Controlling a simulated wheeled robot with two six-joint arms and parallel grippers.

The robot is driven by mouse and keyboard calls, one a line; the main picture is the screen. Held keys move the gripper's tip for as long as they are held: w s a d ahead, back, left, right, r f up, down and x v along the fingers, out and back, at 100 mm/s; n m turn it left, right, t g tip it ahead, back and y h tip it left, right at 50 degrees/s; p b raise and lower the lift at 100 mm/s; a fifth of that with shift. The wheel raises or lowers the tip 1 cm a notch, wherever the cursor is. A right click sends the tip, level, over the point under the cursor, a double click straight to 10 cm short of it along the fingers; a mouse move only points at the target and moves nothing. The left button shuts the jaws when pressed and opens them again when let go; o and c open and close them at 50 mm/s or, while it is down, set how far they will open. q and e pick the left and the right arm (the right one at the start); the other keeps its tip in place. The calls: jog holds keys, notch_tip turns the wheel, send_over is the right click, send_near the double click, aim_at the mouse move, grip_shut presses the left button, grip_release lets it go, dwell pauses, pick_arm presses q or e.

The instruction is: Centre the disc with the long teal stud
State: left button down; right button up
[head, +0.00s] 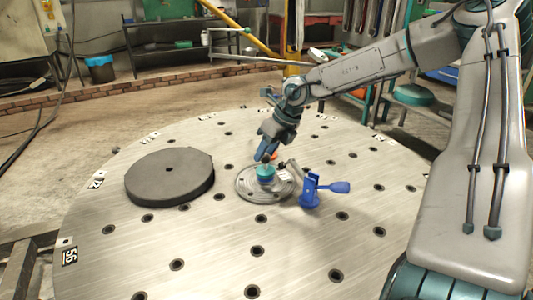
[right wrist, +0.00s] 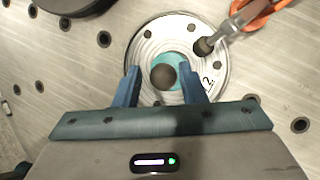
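A teal stud (head: 265,173) stands at the plate's middle. In the right wrist view a dark round knob (right wrist: 163,76) lies over the teal part (right wrist: 184,62). My right gripper (head: 267,157) is above the stud, fingers pointing down. Its fingers (right wrist: 160,72) stand apart on either side of the knob, with gaps showing. My left gripper is out of view.
A blue clamp (head: 311,190) stands just right of the plate. An orange-handled clamp (right wrist: 250,14) reaches onto the plate's edge. The perforated table (head: 205,245) is bare in front. A blue bin (head: 101,70) stands on the floor behind.

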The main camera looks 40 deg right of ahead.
jog(key=shift+r+p, duration=1)
jog(key=shift+r, duration=1.5)
jog(key=o, duration=0.6)
jog(key=shift+c, duration=0.2)
jog(key=v, duration=1)
jog(key=shift+s+r, duration=0.2)
jog(key=shift+r, duration=0.2)
